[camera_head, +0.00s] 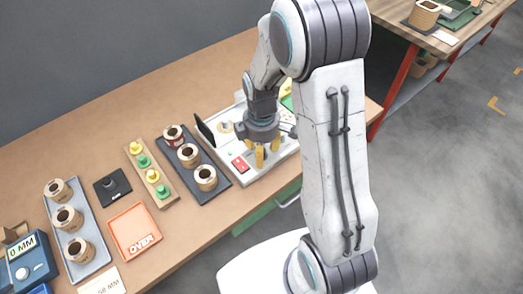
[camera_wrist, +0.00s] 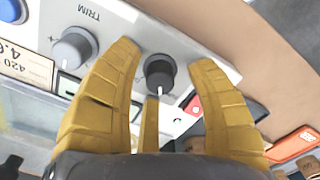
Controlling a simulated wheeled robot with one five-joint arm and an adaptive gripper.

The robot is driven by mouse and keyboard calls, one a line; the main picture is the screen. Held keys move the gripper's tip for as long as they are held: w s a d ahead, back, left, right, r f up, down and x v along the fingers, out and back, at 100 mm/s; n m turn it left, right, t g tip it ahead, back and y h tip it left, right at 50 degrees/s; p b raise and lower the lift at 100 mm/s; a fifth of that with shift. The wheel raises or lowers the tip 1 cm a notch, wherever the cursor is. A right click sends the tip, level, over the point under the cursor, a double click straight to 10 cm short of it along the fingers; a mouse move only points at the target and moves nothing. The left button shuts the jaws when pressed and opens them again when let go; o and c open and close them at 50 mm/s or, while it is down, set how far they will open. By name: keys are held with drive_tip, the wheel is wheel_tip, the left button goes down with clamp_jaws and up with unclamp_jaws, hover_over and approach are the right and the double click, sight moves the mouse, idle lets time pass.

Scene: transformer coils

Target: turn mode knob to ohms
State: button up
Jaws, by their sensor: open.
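My gripper (camera_head: 262,152) points down over the white instrument panel (camera_head: 262,172) at the right part of the table. In the wrist view, my gripper (camera_wrist: 165,55) has its yellow fingers spread wide. A black knob (camera_wrist: 160,72) with a white pointer line sits between them, with gaps visible at its sides. Any label by this knob is hidden, so I cannot tell its setting. A grey knob (camera_wrist: 75,48) with a white pointer is left of the fingers, near the word TRIM.
A red part (camera_head: 240,163) is on the panel, and a dark upright plate (camera_head: 205,130) stands at its left edge. Further left are a dark tray (camera_head: 218,188) with coils, a wooden strip of terminals (camera_head: 133,163), an orange tray (camera_head: 118,238) and a blue meter (camera_head: 42,245).

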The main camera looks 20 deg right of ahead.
drive_tip(key=shift+f, duration=0.2)
drive_tip(key=shift+o, duration=0.2)
clamp_jaws()
idle(0.4)
